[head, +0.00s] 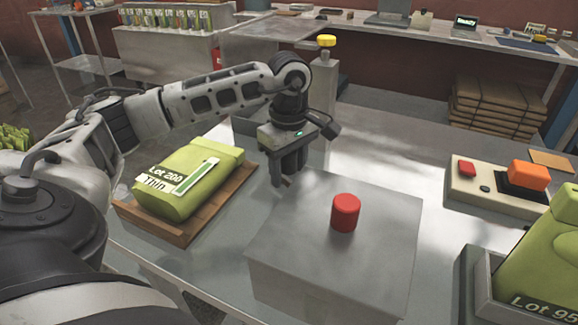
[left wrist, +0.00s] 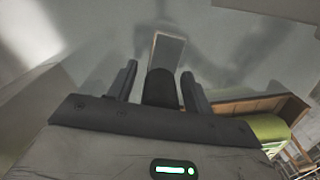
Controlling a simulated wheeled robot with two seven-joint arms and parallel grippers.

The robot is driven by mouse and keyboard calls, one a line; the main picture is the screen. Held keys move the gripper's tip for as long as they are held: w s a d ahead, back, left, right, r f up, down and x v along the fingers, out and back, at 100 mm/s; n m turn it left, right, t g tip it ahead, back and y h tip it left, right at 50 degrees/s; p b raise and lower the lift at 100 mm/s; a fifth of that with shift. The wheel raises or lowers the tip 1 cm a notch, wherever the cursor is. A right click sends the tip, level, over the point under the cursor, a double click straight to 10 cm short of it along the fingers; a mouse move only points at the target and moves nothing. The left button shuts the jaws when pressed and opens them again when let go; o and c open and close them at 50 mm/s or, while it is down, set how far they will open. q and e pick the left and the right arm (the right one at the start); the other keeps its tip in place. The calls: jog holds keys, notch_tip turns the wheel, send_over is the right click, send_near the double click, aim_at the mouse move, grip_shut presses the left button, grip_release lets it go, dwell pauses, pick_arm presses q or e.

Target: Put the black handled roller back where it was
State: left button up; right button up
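The black handled roller shows in the left wrist view, with its black handle (left wrist: 161,88) between my two fingers and a flat-looking grey end (left wrist: 168,50) beyond them. My left gripper (left wrist: 158,72) has its fingers apart on both sides of the handle, with a narrow gap at the left finger. In the head view, my left gripper (head: 284,182) points down just behind the grey box with the red button. The roller cannot be made out there. Whether the fingers touch the handle is unclear. My right gripper is not in view.
The grey box (head: 300,275) with a red button (head: 345,212) stands in front of my left gripper. A green bag (head: 188,180) lies on a wooden tray (head: 205,225) at left. A control panel (head: 490,200) and another green bag (head: 545,270) are at right. A post with a yellow top (head: 326,42) stands behind.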

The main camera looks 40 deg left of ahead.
pick_arm(q)
notch_tip(320, 180, up, 12)
jog(key=shift+r+p, duration=0.2)
jog(key=shift+p, duration=0.15)
dwell(0.8)
